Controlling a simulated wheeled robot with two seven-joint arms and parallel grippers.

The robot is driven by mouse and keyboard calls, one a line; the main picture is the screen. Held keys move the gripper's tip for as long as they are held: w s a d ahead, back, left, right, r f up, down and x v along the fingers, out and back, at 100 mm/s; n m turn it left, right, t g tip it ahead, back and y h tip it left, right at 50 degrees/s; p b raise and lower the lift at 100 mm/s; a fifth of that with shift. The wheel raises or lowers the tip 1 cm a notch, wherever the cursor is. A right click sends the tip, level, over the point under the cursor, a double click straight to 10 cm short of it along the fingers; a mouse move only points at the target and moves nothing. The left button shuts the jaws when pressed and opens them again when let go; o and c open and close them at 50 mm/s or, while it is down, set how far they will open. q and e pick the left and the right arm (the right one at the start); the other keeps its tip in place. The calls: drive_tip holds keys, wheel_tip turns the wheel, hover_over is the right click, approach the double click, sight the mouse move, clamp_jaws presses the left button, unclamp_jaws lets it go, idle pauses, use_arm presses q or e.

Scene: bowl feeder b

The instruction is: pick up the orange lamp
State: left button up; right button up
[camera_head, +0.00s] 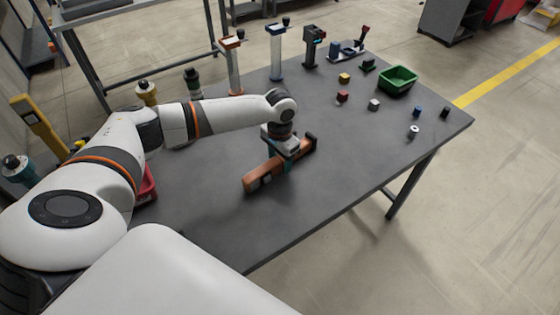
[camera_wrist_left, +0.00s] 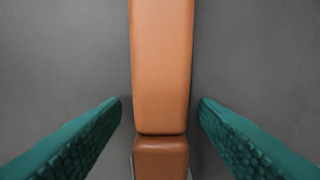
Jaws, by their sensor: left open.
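The orange lamp (camera_head: 262,174) lies on the dark grey table as a long bar near its front edge. In the left wrist view the lamp (camera_wrist_left: 161,70) runs from the top edge down to the bottom, with a seam across its lower part. My left gripper (camera_head: 285,165) is over the lamp, pointing down. Its two teal fingers (camera_wrist_left: 160,108) are open, one on each side of the lamp, with a gap of grey table showing on both sides. My arm and gripper hide part of the lamp in the head view. My right gripper is not in view.
A green bin (camera_head: 397,81) stands on the table (camera_head: 330,190) at the back right. Upright tools stand along the back edge. A red bin (camera_head: 147,186) is behind my arm at left.

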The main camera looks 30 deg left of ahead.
use_arm(q)
drive_tip(key=c, duration=1.2)
drive_tip(key=shift+r, duration=0.1)
